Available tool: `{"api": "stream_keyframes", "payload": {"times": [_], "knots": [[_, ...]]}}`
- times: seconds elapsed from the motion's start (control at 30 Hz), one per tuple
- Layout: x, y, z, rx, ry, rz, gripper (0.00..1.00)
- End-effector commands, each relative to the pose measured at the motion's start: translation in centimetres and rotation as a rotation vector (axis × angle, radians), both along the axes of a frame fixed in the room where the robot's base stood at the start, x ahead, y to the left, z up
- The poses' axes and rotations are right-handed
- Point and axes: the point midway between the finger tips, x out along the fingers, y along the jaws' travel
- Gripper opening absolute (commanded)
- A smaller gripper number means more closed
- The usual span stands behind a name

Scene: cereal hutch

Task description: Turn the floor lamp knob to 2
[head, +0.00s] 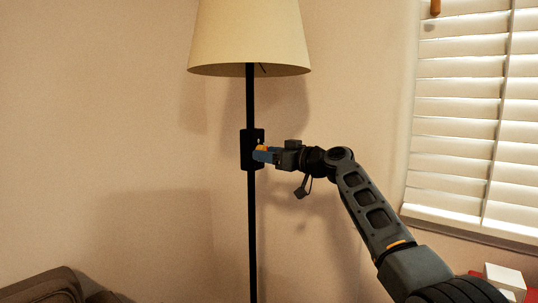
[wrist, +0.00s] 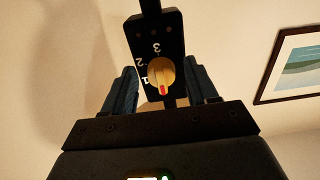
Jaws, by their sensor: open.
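The floor lamp has a cream shade (head: 249,38), a thin black pole (head: 251,235) and a black control box (head: 245,155) on the pole. In the wrist view the box face (wrist: 168,30) carries the numbers 1, 2 and 3 in an arc around a round yellow-tan knob (wrist: 160,70). The knob's red mark points down towards my gripper's body, past the 1 and away from the 2. My gripper (head: 260,154) is at the box. In the wrist view its open fingers (wrist: 161,70) stand on either side of the knob; I cannot tell whether they touch it.
A window with white blinds (head: 463,110) is at the right, with a white box (head: 504,278) below it. A brown sofa (head: 45,288) is at the lower left. A framed picture (wrist: 293,65) hangs on the wall in the wrist view. The wall left of the lamp is clear.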

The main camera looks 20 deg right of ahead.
Motion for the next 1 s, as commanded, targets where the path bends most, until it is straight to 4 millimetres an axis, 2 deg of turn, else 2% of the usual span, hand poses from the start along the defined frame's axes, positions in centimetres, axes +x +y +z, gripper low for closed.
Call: {"api": "stream_keyframes", "payload": {"times": [0.23, 0.77, 1.0], "knots": [[0.04, 0.05, -0.05, 0.001, 0.001, 0.0, 0.57], [0.02, 0.04, -0.07, 0.0, 0.001, 0.0, 0.06], [0.01, 0.06, -0.08, 0.015, 0.012, 0.001, 0.05]]}}
